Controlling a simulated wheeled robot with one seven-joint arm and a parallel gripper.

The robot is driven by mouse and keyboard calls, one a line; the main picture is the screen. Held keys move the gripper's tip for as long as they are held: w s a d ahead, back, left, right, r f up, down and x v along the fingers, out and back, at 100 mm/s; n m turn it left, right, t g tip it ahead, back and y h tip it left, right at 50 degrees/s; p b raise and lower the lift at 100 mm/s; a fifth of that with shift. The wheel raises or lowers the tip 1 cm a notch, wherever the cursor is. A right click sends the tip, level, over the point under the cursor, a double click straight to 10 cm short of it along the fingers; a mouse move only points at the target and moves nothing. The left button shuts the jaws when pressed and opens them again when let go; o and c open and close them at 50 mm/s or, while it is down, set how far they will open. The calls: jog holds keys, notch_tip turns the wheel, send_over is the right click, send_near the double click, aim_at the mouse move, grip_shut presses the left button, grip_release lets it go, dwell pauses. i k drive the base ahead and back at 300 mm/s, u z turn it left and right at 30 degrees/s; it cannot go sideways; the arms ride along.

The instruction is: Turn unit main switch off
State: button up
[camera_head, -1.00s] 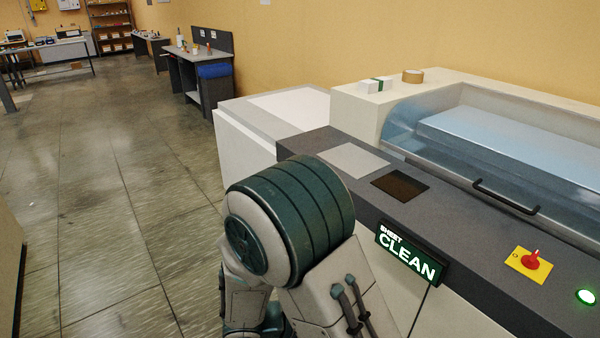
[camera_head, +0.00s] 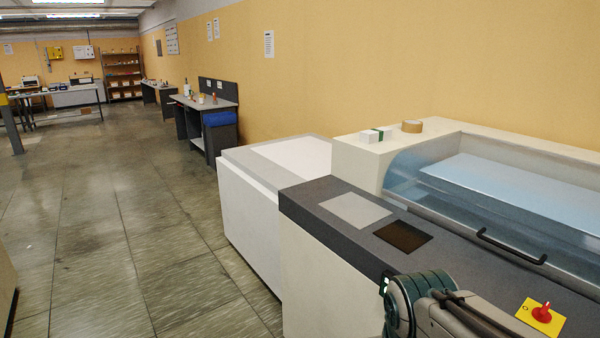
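The main switch is a red rotary knob (camera_head: 542,312) on a yellow plate (camera_head: 530,319), on the dark top of the unit (camera_head: 345,240) at the lower right. An "O" mark shows at the plate's left corner. The knob's handle stands up from the plate; its exact turn position is too small to tell. My arm shows at the bottom, left of the switch, and hides part of the unit's front edge and sign. My gripper is not in view.
A clear curved cover (camera_head: 500,205) with a black handle (camera_head: 510,246) lies behind the switch. A tape roll (camera_head: 412,126) and a small white box (camera_head: 375,136) sit on the cream housing. Open floor (camera_head: 110,250) lies to the left.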

aim_at(542, 314)
jog(key=k, duration=0.45)
jog(key=z, duration=0.5)
jog(key=i, duration=0.4)
jog(key=z, duration=1.2)
jog(key=i, duration=0.4)
jog(key=z, duration=0.05)
